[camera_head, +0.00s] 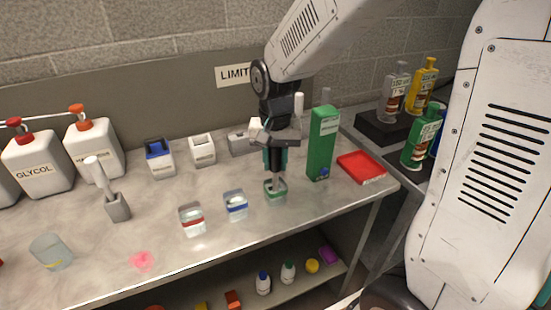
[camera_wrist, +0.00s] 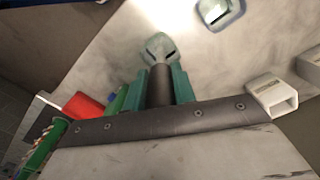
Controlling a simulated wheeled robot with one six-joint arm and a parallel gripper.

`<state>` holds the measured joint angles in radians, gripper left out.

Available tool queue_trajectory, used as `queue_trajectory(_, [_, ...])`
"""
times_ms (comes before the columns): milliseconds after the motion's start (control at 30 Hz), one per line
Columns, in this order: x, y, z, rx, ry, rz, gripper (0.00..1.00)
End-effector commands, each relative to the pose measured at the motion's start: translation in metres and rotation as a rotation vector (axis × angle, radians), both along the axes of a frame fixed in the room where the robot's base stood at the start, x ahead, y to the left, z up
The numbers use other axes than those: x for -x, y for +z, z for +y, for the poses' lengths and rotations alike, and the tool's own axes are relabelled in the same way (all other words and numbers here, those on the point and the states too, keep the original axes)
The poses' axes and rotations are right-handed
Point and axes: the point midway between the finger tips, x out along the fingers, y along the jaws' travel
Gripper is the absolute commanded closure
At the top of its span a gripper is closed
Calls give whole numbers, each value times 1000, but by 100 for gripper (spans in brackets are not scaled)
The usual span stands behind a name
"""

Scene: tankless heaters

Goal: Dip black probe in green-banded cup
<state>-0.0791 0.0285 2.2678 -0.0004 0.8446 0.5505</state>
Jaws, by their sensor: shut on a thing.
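My gripper (camera_head: 275,157) points down over the bench with its green-tipped fingers shut on the black probe (camera_head: 276,175). The probe hangs upright between the fingers, and it also shows in the wrist view (camera_wrist: 159,84). The green-banded cup (camera_head: 275,195) stands on the bench directly below the probe. In the wrist view the probe's lower end overlaps the near part of this cup (camera_wrist: 159,46). The tip is at or within the cup's mouth; I cannot tell how deep it is.
A blue-banded cup (camera_head: 235,207) and a red-banded cup (camera_head: 192,222) stand to the left. A tall green box (camera_head: 322,145) stands close on the right, with a red tray (camera_head: 361,168) beyond. White holders (camera_head: 202,150) line the back. A pink spill (camera_head: 141,260) lies near the front.

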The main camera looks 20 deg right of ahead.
Motion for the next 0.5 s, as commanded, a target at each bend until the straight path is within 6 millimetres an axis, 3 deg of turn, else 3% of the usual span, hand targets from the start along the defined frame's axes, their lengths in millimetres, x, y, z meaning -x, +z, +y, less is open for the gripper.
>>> queue_trajectory(500, [0, -8, 0, 0, 0, 1, 96])
